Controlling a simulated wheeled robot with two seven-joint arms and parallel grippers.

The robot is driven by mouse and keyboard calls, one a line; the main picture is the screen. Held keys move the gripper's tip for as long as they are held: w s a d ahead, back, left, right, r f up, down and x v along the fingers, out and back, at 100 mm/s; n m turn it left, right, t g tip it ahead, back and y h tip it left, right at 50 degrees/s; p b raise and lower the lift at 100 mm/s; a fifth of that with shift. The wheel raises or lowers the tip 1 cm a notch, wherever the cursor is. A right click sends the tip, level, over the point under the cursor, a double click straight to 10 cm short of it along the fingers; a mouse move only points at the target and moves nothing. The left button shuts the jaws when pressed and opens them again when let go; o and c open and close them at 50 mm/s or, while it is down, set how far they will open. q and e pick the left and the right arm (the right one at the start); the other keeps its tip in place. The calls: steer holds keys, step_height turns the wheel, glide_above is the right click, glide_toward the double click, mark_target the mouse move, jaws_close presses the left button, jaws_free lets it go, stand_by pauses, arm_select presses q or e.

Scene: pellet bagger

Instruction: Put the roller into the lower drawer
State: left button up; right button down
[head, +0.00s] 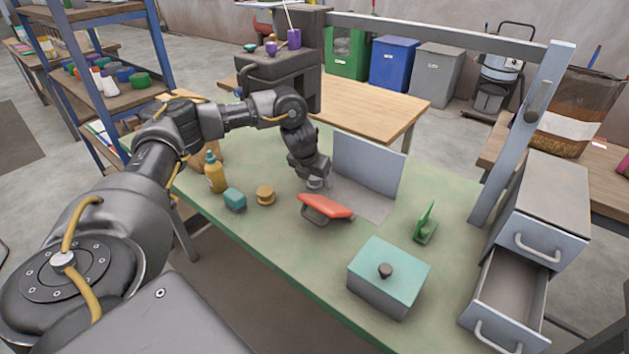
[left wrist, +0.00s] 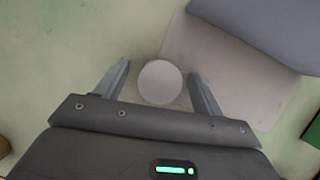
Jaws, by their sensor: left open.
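A pale grey round piece (left wrist: 160,82), which may be the roller, lies between the two fingers of my left gripper (left wrist: 160,88) in the left wrist view. The fingers are open, with a gap on each side of it. In the head view my left gripper (head: 316,180) points down at the table beside the upright grey panel and mostly hides this piece. The lower drawer (head: 492,332) of the grey cabinet at the right is pulled out, and its visible inside looks empty. The upper drawer (head: 535,243) is shut. My right gripper is not in view.
A red-handled tool (head: 325,206) lies just in front of my left gripper. A teal-lidded box (head: 385,290) and a green tool (head: 426,224) stand between it and the drawer. A grey post (head: 520,140) rises beside the cabinet.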

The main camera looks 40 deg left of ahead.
arm_select(q)
steer(key=c, duration=1.2)
steer(key=shift+c, duration=0.2)
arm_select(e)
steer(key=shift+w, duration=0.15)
